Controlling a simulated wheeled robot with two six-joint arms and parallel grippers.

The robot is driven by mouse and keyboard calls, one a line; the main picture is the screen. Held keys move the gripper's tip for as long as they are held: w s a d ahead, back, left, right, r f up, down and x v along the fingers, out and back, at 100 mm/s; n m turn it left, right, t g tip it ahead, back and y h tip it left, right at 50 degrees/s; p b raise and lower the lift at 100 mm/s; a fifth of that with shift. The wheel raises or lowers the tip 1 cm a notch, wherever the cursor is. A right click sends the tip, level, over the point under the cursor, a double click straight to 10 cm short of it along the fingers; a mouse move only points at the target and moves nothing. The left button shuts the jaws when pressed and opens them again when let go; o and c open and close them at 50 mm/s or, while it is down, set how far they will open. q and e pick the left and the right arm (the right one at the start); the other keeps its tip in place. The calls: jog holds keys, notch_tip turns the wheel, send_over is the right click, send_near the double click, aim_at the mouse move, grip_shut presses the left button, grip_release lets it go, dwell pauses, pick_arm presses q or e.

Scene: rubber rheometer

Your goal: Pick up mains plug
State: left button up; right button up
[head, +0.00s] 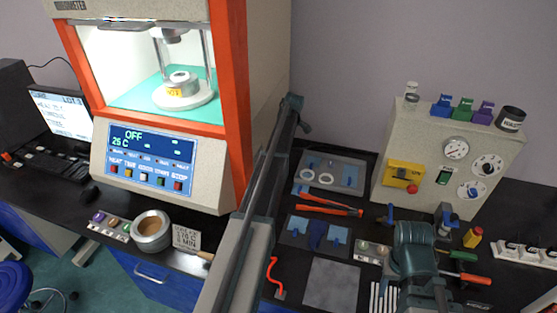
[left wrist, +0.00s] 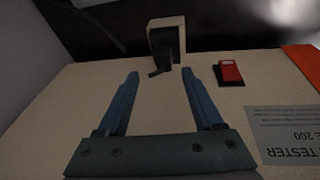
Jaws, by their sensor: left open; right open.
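In the left wrist view, a pale block with a dark front (left wrist: 167,38) stands out from the beige tester panel (left wrist: 70,110). A short dark piece (left wrist: 160,70) hangs below it; I cannot tell which part is the mains plug. My left gripper (left wrist: 161,76) is open and empty, its two blue fingers pointing at the block from a little way off. In the head view the left arm reaches along the rheometer's right side, and the plug is hidden there. My right gripper (head: 418,212) is open over the bench at the right, with nothing seen between its fingers.
A red switch (left wrist: 230,73) sits right of the block. The rheometer (head: 160,165) stands left of my left arm. A beige control box (head: 447,150) with gauges stands at the back right. Red-handled tools (head: 330,206) and trays lie between.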

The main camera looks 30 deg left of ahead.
pick_arm(q)
jog(key=b+x, duration=0.4)
jog(key=x, duration=0.1)
jog(key=shift+s+d, duration=0.1)
jog(key=shift+s, duration=0.15)
jog(key=shift+r, duration=0.1)
grip_shut()
